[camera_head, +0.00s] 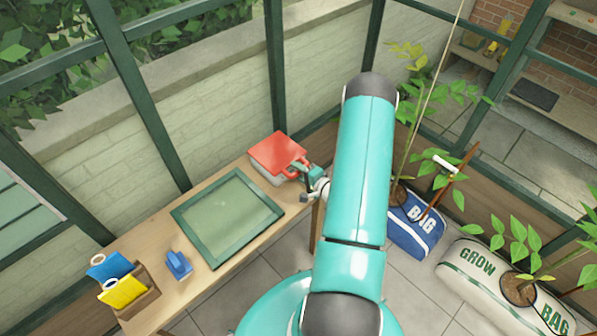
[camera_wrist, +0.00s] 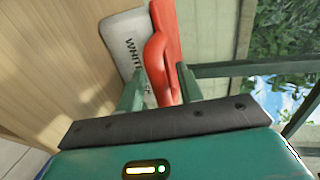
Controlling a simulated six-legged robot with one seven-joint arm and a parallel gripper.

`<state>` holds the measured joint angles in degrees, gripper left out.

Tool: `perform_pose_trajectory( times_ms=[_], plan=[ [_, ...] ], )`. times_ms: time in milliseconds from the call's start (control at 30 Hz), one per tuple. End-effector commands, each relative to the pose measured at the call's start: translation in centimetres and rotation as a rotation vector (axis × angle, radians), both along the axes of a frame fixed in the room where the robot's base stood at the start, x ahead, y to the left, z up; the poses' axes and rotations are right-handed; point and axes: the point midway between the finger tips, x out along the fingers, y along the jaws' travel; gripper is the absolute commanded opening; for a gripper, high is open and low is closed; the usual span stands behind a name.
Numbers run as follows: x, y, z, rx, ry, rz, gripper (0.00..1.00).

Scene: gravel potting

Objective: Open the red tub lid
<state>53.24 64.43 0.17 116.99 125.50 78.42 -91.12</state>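The red tub lid (camera_head: 277,150) lies flat over a white tub (camera_head: 263,177) at the far end of the wooden bench and looks closed. A red handle stands out from its near right edge. My gripper (camera_head: 297,173) is at that handle, partly hidden by my arm. In the wrist view, my gripper (camera_wrist: 160,82) has its two fingers apart, with the red handle of the lid (camera_wrist: 157,65) between them. The handle is close to the right finger; contact is unclear. The white tub with dark lettering (camera_wrist: 128,48) shows behind the left finger.
A green-framed panel (camera_head: 183,224) lies on the bench beside the tub. A blue object (camera_head: 178,264) and a wooden box (camera_head: 143,299) with blue and yellow items are at the near left. A blue bag (camera_head: 408,238) and a pale grow bag (camera_head: 470,282) stand on the floor right.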

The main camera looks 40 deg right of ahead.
Motion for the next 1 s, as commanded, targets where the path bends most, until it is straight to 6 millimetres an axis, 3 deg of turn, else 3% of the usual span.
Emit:
perform_pose_trajectory(
  times_ms=[200,400,1000],
  plan=[
    [0.0,0.0,0.0,0.0,0.0,0.0,0.36],
    [0.0,0.0,0.0,0.0,0.0,0.0,0.0],
    [0.0,-1.1,1.3,-0.005,0.058,-0.001,0.0]
  ],
)
